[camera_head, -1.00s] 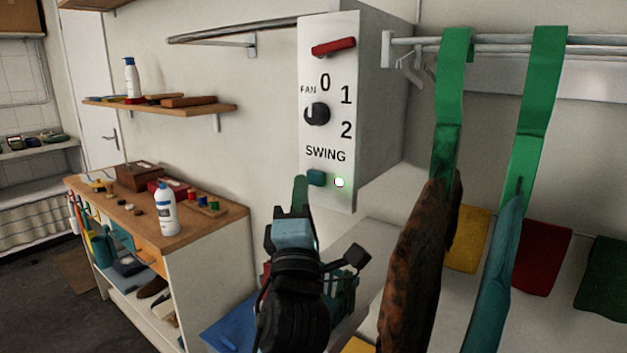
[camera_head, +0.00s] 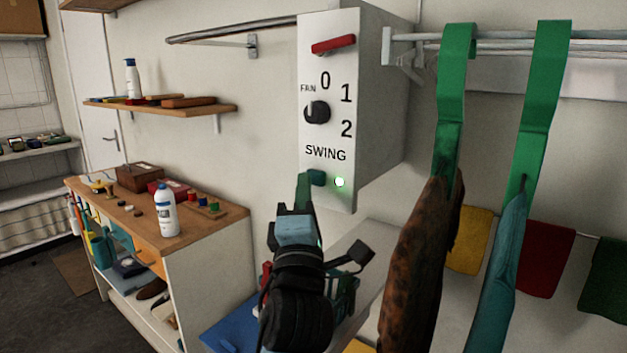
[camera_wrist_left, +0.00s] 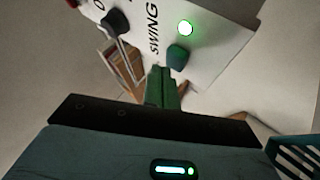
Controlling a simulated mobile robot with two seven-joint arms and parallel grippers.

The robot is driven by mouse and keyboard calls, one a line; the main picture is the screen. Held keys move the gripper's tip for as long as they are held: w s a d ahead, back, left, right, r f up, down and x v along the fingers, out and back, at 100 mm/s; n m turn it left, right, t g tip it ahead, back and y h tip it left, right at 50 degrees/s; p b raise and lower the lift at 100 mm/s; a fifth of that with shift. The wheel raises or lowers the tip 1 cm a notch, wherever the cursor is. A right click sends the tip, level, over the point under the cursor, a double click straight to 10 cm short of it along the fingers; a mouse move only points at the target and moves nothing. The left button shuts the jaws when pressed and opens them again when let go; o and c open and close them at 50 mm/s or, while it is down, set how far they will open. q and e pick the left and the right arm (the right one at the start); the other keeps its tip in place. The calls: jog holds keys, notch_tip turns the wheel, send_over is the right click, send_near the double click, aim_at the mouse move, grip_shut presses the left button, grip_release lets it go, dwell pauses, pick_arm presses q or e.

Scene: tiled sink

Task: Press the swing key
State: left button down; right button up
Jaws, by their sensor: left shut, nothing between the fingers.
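The swing key is a small teal button (camera_head: 317,177) low on the white control panel (camera_head: 325,120), under the word SWING. A lit green light (camera_head: 340,182) is just right of it. My left gripper (camera_head: 303,178) comes up from below, its green fingers shut and empty, with the tips close at the key's left side. In the left wrist view the closed fingertips (camera_wrist_left: 161,72) point at the panel, just below and left of the key (camera_wrist_left: 178,57). I cannot tell whether they touch it. The light (camera_wrist_left: 185,27) also glows there. My right gripper is not in view.
A fan knob (camera_head: 317,112) and a red lever (camera_head: 333,44) are higher on the panel. Green straps (camera_head: 545,80) with hanging cloths are to the right. A wooden-topped bench (camera_head: 150,215) with a white bottle (camera_head: 166,211) stands left.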

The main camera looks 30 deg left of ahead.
pick_arm(q)
jog(key=shift+w, duration=0.3)
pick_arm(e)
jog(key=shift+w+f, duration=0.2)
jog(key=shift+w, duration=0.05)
pick_arm(q)
jog(key=shift+w, duration=0.2)
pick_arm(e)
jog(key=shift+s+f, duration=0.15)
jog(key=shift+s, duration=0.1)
pick_arm(q)
jog(key=shift+b, duration=0.3)
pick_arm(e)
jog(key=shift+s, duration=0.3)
pick_arm(q)
jog(key=shift+s, duration=0.95)
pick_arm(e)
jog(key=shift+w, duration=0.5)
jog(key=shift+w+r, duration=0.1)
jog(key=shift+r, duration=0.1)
